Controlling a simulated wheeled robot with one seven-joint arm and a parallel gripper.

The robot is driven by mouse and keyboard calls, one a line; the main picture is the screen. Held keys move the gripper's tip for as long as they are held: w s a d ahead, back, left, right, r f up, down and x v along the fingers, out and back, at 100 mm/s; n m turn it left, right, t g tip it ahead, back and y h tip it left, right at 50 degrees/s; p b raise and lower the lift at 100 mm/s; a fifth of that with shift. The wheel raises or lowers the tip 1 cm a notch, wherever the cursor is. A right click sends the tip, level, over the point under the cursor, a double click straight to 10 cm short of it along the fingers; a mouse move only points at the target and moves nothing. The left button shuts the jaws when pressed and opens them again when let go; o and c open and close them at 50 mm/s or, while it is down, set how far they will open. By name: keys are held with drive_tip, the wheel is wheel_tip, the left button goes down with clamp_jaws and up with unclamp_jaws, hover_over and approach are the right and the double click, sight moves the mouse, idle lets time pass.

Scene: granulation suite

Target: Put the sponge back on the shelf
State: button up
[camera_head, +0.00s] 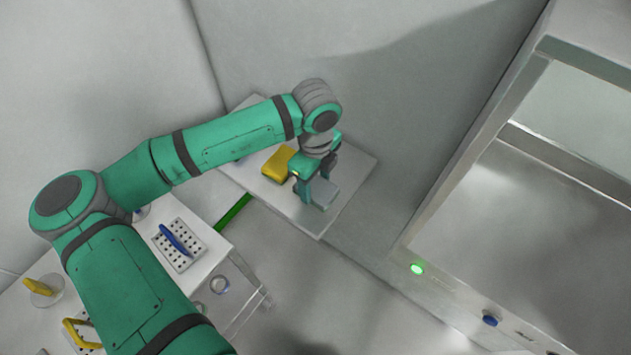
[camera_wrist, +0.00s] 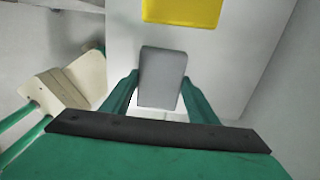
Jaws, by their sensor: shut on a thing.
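My gripper (camera_head: 315,194) is over the white shelf (camera_head: 355,170) against the wall, fingers pointing down. It is shut on a grey block (camera_head: 326,191), which may be the sponge. In the wrist view the grey block (camera_wrist: 162,78) sits between the two green fingers (camera_wrist: 160,98), over the white shelf surface (camera_wrist: 235,60). I cannot tell whether its underside touches the shelf. A yellow block (camera_head: 278,163) lies on the shelf beside the gripper, to its left. It also shows at the top of the wrist view (camera_wrist: 182,10).
A white table (camera_head: 205,220) at lower left carries a perforated rack (camera_head: 180,250) with a blue item (camera_head: 174,239), and yellow items. A large metal-framed cabinet (camera_head: 450,175) stands at right, with a lit green button (camera_head: 417,268). The shelf's right part is bare.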

sight(316, 186)
drive_tip(key=shift+f, duration=0.1)
drive_tip(key=o, duration=1.3)
wheel_tip(316, 186, up, 12)
